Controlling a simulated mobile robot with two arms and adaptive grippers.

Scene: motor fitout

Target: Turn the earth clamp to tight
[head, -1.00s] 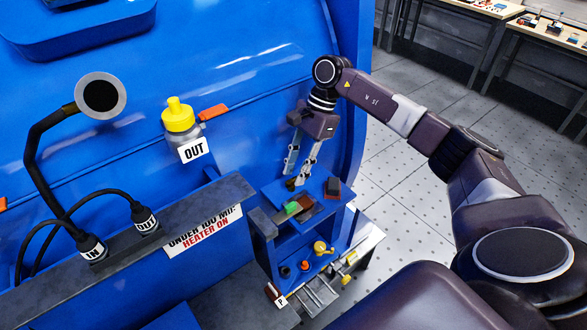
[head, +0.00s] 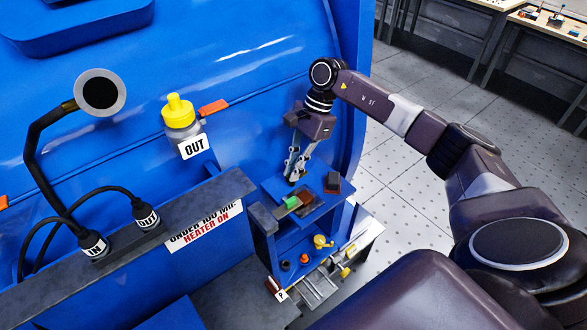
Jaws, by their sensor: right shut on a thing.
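My right gripper (head: 294,179) points down at the top of the small blue stand (head: 275,190), near its back edge by the blue wall. Its fingers are closed together on a small dark part, which I take for the earth clamp. The fingers cover most of that part, so I cannot tell how far it is turned. A green block (head: 292,203) and a dark flat piece lie on the stand top just in front of the fingers. My left gripper is out of view.
A dark red block (head: 332,182) sits at the stand's right edge. A yellow fitting (head: 322,241) and small round parts are on the shelf below. A grey ledge (head: 180,215) carries cable plugs.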

